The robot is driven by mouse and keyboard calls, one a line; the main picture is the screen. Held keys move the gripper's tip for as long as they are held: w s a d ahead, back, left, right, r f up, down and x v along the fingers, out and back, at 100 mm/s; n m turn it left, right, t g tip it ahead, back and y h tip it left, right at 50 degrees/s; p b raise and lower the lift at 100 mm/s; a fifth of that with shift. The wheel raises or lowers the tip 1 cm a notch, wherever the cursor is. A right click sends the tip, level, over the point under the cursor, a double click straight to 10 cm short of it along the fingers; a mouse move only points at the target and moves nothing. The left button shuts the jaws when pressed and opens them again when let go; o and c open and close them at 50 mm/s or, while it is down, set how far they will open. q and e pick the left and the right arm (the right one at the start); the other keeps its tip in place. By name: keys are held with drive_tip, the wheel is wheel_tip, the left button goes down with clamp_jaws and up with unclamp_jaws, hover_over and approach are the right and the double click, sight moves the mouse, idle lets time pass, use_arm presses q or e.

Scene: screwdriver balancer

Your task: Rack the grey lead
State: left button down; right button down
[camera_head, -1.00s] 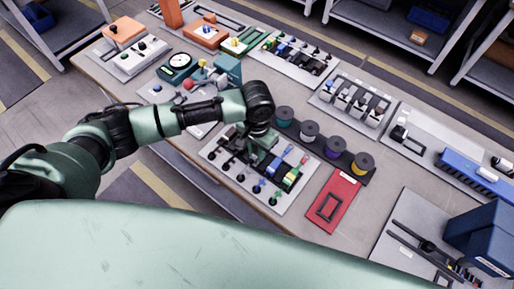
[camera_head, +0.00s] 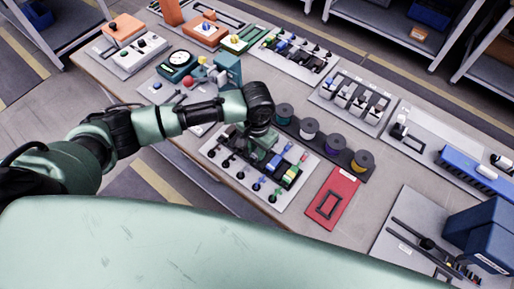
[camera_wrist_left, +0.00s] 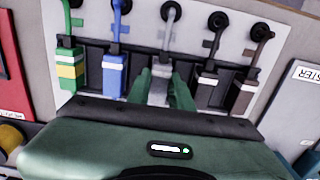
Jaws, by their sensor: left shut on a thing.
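The grey lead (camera_wrist_left: 172,28) runs from a round black socket at the top of the wrist view down to a pale grey plug (camera_wrist_left: 161,72). My left gripper (camera_wrist_left: 168,92) is shut on this plug, with its green fingers on either side. The plug is in line with the neighbouring plugs at the dark rack (camera_wrist_left: 138,62); I cannot tell how deep it sits. In the head view my left gripper (camera_head: 260,150) is over the grey lead board (camera_head: 215,148) and hides the grey plug. My right gripper is not in view.
Beside the grey plug are the blue plug (camera_wrist_left: 114,72) and green-yellow plug (camera_wrist_left: 70,66) on the left, and black (camera_wrist_left: 206,88) and brown (camera_wrist_left: 242,92) plugs on the right. Several cable spools (camera_head: 309,131) and a red tray (camera_head: 347,182) stand close to the board.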

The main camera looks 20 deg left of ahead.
use_arm(q)
drive_tip(key=shift+f, duration=0.1)
idle(0.3)
drive_tip(key=c, duration=1.2)
unclamp_jaws()
wheel_tip(320, 180, up, 8)
drive_tip(key=shift+f+b, duration=0.1)
drive_tip(key=shift+b, duration=0.35)
